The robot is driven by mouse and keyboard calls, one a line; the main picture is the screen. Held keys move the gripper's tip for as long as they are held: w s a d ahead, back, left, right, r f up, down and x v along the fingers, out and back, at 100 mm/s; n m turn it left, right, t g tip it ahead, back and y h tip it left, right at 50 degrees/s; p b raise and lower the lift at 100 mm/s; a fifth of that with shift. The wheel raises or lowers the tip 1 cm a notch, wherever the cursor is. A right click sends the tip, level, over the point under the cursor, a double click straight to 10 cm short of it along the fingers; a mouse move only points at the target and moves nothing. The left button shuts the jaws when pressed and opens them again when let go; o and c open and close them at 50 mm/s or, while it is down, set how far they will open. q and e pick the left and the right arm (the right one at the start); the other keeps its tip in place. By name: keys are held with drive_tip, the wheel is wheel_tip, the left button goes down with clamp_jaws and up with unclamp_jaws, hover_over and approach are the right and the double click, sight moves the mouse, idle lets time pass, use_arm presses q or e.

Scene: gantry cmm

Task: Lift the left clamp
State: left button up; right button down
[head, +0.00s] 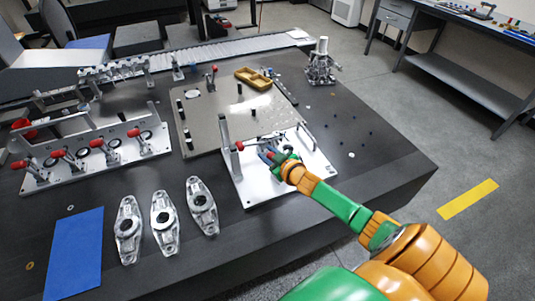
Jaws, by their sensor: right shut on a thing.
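A bright metal fixture plate (250,190) lies on the dark table, with an upright post (225,131) at its left. A clamp (258,141) with a grey bar and a red tip at its left end sits on this plate. My right gripper (269,156) reaches in from the lower right, low over the plate just below the bar. It is shut on what appears to be the clamp's handle; its fingers hide most of the grip. My left gripper is not in view.
Several red-handled clamps stand on a long fixture (95,160) at the left. Several metal castings (163,222) lie in front, beside a blue mat (74,255). A grey plate (212,130) with black posts and a tan tray (253,78) lies behind. The table's right side is mostly clear.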

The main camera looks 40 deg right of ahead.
drive_tip(key=c, duration=0.6)
unclamp_jaws()
drive_tip(key=shift+d+f, duration=0.1)
drive_tip(key=shift+d, duration=0.05)
drive_tip(key=p+v, duration=0.1)
drive_tip(key=v, duration=0.6)
